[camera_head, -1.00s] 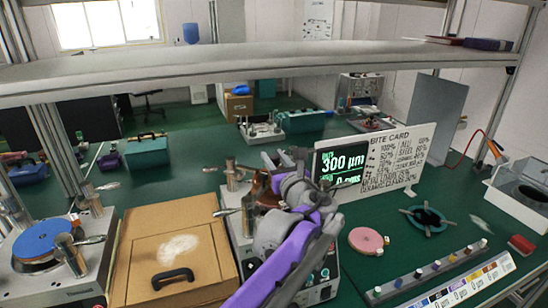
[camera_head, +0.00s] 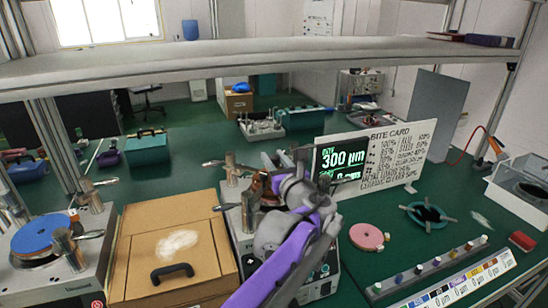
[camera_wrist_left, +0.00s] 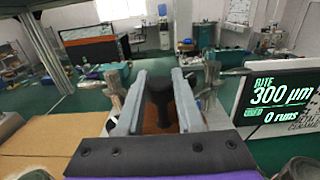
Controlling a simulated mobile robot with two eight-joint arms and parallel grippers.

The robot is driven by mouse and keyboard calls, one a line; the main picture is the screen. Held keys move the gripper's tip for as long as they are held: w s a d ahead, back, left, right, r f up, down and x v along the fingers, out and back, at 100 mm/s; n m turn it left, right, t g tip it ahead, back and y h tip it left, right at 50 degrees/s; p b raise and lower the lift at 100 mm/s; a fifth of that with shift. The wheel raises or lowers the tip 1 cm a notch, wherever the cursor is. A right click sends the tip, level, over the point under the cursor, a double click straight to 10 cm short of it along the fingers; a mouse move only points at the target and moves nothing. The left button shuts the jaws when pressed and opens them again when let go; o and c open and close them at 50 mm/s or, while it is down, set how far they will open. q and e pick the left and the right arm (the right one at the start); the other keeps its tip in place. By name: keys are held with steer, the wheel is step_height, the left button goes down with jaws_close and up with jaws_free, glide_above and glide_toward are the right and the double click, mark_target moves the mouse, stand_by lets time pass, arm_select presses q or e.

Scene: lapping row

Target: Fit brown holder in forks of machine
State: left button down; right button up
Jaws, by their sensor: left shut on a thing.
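My left gripper (camera_head: 280,182) is over the middle machine (camera_head: 328,284), its arm covering much of the machine's top. In the left wrist view its two grey fingers (camera_wrist_left: 158,100) are shut on the black handle of the brown holder (camera_wrist_left: 152,129). A small brown part of the holder (camera_head: 262,182) shows beside the gripper in the head view. The machine's metal fork posts, one far (camera_head: 230,164) and one near (camera_head: 249,211), stand left of the gripper. In the wrist view, posts show on both sides of the fingers. Whether the holder touches or sits in the forks is hidden.
A wooden box (camera_head: 205,215) with a black handle stands left of the machine. Another machine with a blue disc (camera_head: 42,236) is farther left. The bite card (camera_head: 390,155) stands behind right. A pink disc (camera_head: 368,237) and a teal ring (camera_head: 427,213) lie right. A shelf (camera_head: 270,65) crosses above.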

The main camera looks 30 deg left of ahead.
arm_select(q)
steer(key=shift+f, duration=0.35)
steer(key=shift+c, duration=2.3)
jaws_free()
steer(key=v, duration=1.1)
